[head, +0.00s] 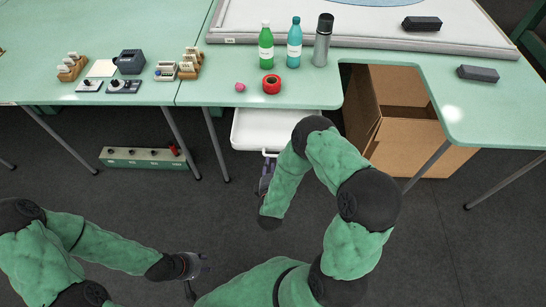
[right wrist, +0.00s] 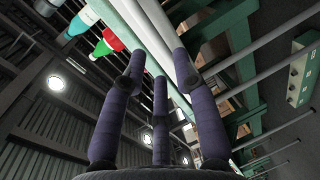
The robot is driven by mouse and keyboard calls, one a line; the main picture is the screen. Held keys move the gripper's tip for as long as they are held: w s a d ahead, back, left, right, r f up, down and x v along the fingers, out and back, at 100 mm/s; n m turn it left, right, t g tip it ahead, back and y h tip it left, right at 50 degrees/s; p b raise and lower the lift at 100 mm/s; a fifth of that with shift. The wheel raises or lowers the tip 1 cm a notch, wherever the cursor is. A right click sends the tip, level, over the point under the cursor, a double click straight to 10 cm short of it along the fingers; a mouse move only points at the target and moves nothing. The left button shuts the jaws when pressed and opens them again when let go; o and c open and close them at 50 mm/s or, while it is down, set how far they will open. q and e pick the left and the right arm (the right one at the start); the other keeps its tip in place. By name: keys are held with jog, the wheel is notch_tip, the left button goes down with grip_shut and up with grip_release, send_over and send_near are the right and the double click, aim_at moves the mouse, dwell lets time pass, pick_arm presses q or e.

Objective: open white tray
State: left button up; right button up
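The white tray (head: 275,128) sits under the green table, pulled partly into view below the table's front edge. Its small handle (head: 270,153) is at its front. My right gripper (head: 267,168) is just in front of the handle; I cannot tell whether it touches it. In the right wrist view its dark fingers (right wrist: 160,75) stand apart, with a white strip, perhaps the tray, beyond them. My left gripper (head: 203,263) is low at the left, away from the tray, and its fingers are too small to read.
A cardboard box (head: 405,120) stands under the table right of the tray. A green bottle (head: 266,47), teal bottle (head: 294,45), grey flask (head: 322,42) and red tape roll (head: 271,84) stand on the table above. Table legs and a switch box (head: 143,158) are at left.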

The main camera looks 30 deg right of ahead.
jog(key=v, duration=0.6)
jog(key=shift+s+a, duration=0.2)
jog(key=shift+s, duration=0.1)
jog(key=a+f+m+g+y, duration=0.6)
jog(key=a+f+m+y, duration=0.15)
jog(key=f, duration=0.25)
jog(key=s+a+f+m+g+y, duration=0.2)
jog(key=s+a+m+g+y, duration=0.2)
jog(key=s, duration=0.8)
jog(key=a+m+g, duration=0.2)
jog(key=g, duration=0.1)
jog(key=shift+s+a, duration=0.2)
jog(key=shift+a, duration=0.15)
